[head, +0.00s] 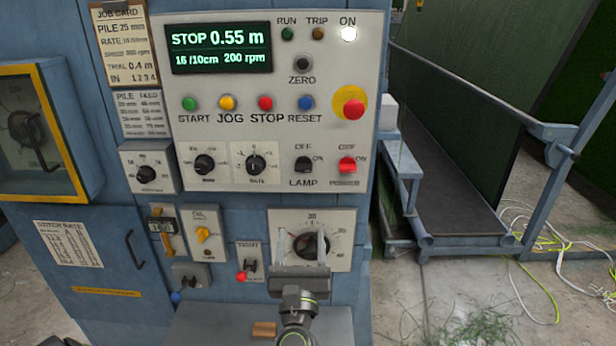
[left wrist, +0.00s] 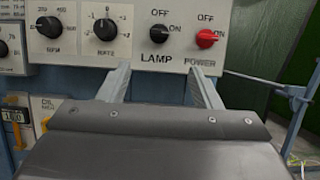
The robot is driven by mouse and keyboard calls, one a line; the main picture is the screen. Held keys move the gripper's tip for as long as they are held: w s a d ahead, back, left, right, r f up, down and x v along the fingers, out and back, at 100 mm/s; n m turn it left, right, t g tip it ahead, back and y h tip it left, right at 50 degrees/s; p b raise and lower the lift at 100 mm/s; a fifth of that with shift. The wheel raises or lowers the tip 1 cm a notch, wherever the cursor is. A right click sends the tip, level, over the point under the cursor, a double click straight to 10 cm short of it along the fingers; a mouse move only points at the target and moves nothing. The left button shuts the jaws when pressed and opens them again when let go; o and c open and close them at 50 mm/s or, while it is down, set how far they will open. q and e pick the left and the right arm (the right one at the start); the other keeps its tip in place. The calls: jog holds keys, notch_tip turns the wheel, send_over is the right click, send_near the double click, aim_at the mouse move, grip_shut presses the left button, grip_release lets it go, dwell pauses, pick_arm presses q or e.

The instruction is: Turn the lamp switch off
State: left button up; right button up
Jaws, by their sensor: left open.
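The lamp switch (head: 303,165) is a black knob on the light control panel, with OFF above it, ON to its right and LAMP below. It also shows in the left wrist view (left wrist: 159,34); I cannot tell for sure which way its pointer is set. My left gripper (head: 302,244) is open and empty, in front of the lower dial plate and below the lamp switch, apart from it. In the left wrist view its two fingers (left wrist: 162,80) reach up toward the panel, and the switch is above and between them. My right gripper is not in view.
The red power switch (head: 347,165) sits close right of the lamp switch, and the rate knob (head: 256,164) is to its left. A red emergency button (head: 353,107) is above right. The white ON light (head: 348,34) is lit. A toggle box (head: 249,262) stands left of my gripper.

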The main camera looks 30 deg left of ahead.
aim_at(303, 172)
pick_arm(q)
jog(key=p+x, duration=0.7)
jog(key=x, duration=0.9)
jog(key=shift+a+r, duration=0.1)
jog(key=shift+r, duration=0.05)
jog(key=shift+w+a+r, duration=0.15)
jog(key=shift+w+a, duration=0.15)
jog(key=shift+w, duration=0.25)
jog(key=shift+c, duration=0.2)
